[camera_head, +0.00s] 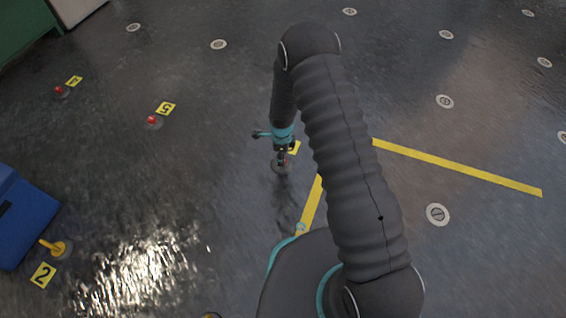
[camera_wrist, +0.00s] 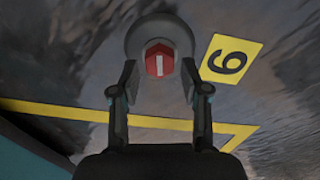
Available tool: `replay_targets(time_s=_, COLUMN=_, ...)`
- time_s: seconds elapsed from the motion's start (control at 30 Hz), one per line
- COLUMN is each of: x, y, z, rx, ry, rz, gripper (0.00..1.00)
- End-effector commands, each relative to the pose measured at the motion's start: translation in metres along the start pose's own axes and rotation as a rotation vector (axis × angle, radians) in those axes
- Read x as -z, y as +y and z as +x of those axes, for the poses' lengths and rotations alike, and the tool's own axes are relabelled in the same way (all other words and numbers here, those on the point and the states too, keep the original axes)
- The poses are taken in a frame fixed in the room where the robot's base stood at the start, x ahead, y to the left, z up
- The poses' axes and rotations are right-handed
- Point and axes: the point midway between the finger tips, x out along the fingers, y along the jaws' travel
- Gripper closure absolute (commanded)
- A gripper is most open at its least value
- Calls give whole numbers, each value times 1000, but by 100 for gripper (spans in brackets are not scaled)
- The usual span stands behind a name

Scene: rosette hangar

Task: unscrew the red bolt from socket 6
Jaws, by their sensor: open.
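The red bolt (camera_wrist: 159,62) sits in socket 6, a round grey disc (camera_wrist: 140,28) in the floor, in the wrist view. Its red hexagonal head carries a white mark. A yellow label (camera_wrist: 231,58) with a 6 lies to the right of the socket. My gripper (camera_wrist: 159,75) is open, with one finger on each side of the bolt head and dark gaps between. In the head view my gripper (camera_head: 282,160) points down over the same socket (camera_head: 281,167), and hides most of the bolt and label there.
Red bolts stand by label 5 (camera_head: 165,108) and another label (camera_head: 74,81) at the left. A yellow bolt (camera_head: 58,247) stands by label 2 (camera_head: 43,275), beside a blue box (camera_head: 22,215). Yellow floor lines (camera_head: 455,167) run right of my gripper. Flat round floor discs are scattered around.

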Motion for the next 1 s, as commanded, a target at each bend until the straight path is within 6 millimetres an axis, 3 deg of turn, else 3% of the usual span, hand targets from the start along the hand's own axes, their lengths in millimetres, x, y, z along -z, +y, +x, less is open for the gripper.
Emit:
replay_targets(time_s=0.93, x=0, y=0, z=20, rx=0, ry=0, rz=0, gripper=54)
replay_targets(time_s=1.0, x=0, y=0, z=20, rx=0, ry=0, rz=0, gripper=69)
